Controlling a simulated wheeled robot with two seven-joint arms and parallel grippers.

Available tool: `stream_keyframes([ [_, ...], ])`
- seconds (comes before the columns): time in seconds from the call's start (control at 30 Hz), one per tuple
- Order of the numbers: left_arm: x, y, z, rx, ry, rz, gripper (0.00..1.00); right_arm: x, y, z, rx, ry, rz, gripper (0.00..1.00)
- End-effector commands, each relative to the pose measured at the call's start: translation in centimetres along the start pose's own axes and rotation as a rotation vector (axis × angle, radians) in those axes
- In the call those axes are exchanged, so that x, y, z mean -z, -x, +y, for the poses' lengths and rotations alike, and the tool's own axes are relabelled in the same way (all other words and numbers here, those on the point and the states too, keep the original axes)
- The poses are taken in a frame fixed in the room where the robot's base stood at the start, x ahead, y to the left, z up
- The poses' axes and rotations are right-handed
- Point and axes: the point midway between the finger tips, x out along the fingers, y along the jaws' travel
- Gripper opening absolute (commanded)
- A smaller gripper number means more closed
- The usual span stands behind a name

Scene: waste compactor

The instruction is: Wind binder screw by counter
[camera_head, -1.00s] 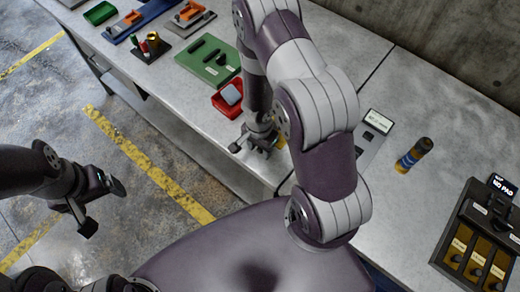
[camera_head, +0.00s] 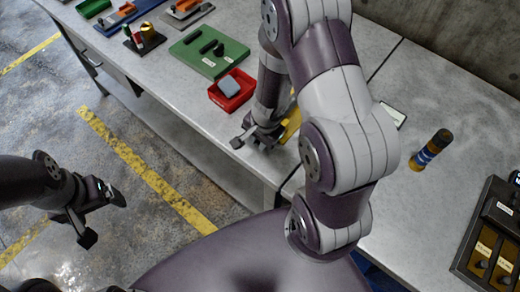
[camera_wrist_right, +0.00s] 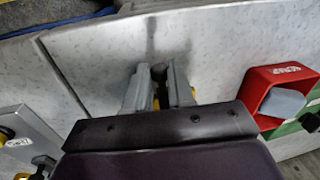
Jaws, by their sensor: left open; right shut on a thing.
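My right gripper (camera_head: 262,132) is low over the front edge of the bench, in front of the red tray. In the right wrist view its fingers (camera_wrist_right: 157,90) are closed together on a small yellow part (camera_wrist_right: 157,103); most of that part is hidden by the fingers. A yellow piece (camera_head: 291,124) shows beside the gripper in the head view. I cannot tell whether it is the binder screw. A grey device with a white label (camera_wrist_right: 22,143) is at the left of the wrist view and may be the counter. My left gripper (camera_head: 98,212) is open and empty above the floor.
A red tray (camera_head: 232,103) with a grey-blue block and a green plate (camera_head: 187,52) stand behind the right gripper. A dark bottle with a blue band (camera_head: 430,150) and a dark panel with brass plates (camera_head: 490,235) are at right. My right arm hides the bench's middle.

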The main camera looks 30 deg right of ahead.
Motion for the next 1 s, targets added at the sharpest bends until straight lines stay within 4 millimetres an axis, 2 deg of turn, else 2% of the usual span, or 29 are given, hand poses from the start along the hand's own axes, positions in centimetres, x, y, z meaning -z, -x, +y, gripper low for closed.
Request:
stream_keyframes([
  [0.03,-0.1,-0.8,0.0,0.0,0.0,0.001,0.86,0.0,-0.4,0.1,0.008,0.0,0.001,0.0],
  [0.37,0.0,-0.6,0.0,0.0,0.0,0.001,0.86,-0.2,0.0,0.1,0.011,0.001,-0.003,0.0],
  [0.4,0.0,-0.6,0.0,0.0,0.0,0.001,0.86,-0.2,0.0,0.2,0.011,0.001,-0.003,0.33],
  [0.43,0.0,-0.6,0.0,0.0,0.0,0.001,0.86,-0.2,0.0,0.1,0.011,0.001,-0.003,0.42],
  [0.47,0.0,-0.6,0.0,0.0,0.0,0.001,0.86,-0.2,0.0,0.1,0.011,0.001,-0.003,0.47],
  [0.77,0.0,-0.2,0.0,0.0,0.0,0.001,0.86,-0.1,0.5,0.1,0.011,0.001,-0.002,0.47],
  [0.87,0.2,1.2,0.0,0.0,0.0,0.001,0.86,-0.1,2.4,0.0,0.012,0.0,-0.001,0.47],
  [1.0,0.5,4.1,0.0,0.0,0.0,0.001,0.86,-0.1,6.7,0.0,0.011,0.0,-0.002,0.47],
])
